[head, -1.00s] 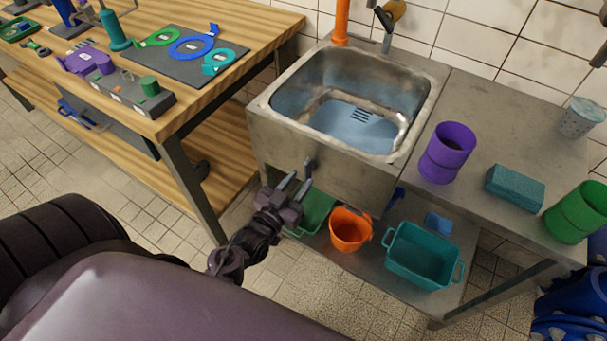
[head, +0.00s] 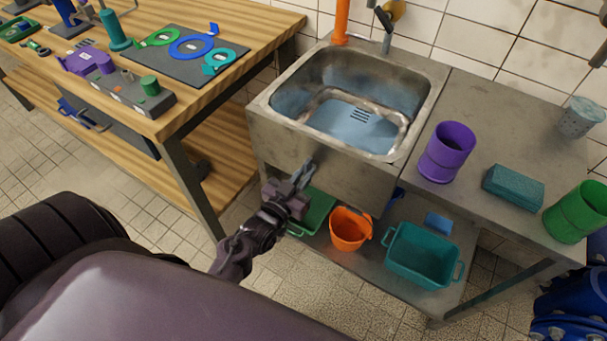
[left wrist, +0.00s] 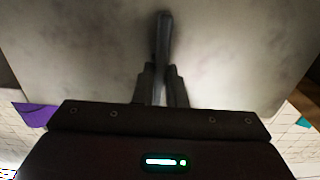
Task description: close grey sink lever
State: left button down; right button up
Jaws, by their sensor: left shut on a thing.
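The metal sink (head: 350,105) is set into a steel counter, with a front panel facing me. The grey sink lever (left wrist: 164,35) is on that front panel and stands upright in the left wrist view. My left gripper (head: 304,176) is at the panel in the head view. In the left wrist view the left gripper's fingers (left wrist: 160,84) are closed around the lower part of the lever, which hides that part. In the head view the lever is mostly hidden by the gripper. My right gripper is not in view.
Below the sink, a green tray (head: 318,212), an orange bucket (head: 350,231) and a teal bin (head: 422,258) sit on the lower shelf. A purple cup (head: 447,152) and a teal sponge (head: 513,187) stand on the counter. A wooden workbench (head: 250,30) is at left.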

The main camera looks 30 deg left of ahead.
pick_arm(q)
jog(key=m+p, duration=0.1)
jog(key=m, duration=0.4)
jog(key=m+p, duration=0.1)
jog(key=m, duration=0.2)
jog(key=shift+d+p, duration=0.35)
jog(key=shift+d+f+m+p, duration=0.15)
jog(key=shift+m+p, duration=0.2)
jog(key=shift+m, duration=1.2)
jog(key=shift+a+f+m+p, duration=0.15)
jog(key=shift+m+p, duration=0.25)
jog(key=shift+m, duration=1.2)
jog(key=shift+d+f+m+p, duration=0.2)
jog(key=shift+m+p, duration=0.15)
jog(key=shift+m, duration=1.2)
jog(key=c, duration=1.5)
grip_release()
